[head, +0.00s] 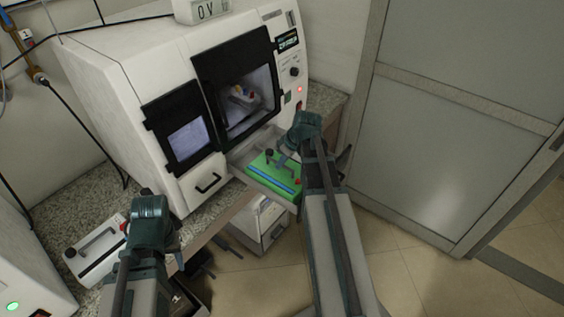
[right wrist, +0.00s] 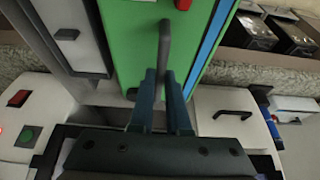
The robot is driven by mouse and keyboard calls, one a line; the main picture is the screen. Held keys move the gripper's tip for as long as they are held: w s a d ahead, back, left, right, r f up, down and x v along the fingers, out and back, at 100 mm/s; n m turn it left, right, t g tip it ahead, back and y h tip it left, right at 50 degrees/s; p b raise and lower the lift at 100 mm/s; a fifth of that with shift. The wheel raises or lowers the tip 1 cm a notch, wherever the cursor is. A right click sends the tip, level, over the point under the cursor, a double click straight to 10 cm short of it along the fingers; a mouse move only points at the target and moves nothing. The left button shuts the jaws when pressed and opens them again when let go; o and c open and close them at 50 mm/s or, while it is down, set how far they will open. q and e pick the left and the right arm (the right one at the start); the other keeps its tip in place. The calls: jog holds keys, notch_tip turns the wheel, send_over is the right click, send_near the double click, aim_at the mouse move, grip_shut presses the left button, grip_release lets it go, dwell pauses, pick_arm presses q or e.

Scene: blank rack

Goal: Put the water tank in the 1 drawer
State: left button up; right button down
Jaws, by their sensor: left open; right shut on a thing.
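The water tank is a green box (head: 262,178) with a blue strip, a red knob and a dark handle. In the head view it lies in the pulled-out drawer (head: 240,158) at the lower right front of the white machine. I cannot tell whether it rests on the drawer floor. My right gripper (head: 283,152) is shut on the tank's handle; the right wrist view shows the fingers at the handle (right wrist: 165,48) on the green top (right wrist: 140,25). My left gripper (head: 176,256) is open and empty, low at left, beside the counter edge.
The white machine (head: 115,85) has two dark-framed windows and a closed drawer with a black handle (head: 208,184). A white box with a dark handle (head: 88,262) lies on the granite counter at left. Dark items stand below the counter. Open floor (head: 400,270) lies at right.

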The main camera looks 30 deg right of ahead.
jog(key=shift+f, duration=0.3)
jog(key=c, duration=0.9)
grip_release()
jog(key=shift+r, duration=0.15)
jog(key=p+v, duration=1.1)
jog(key=v, duration=0.1)
jog(key=shift+s, duration=0.1)
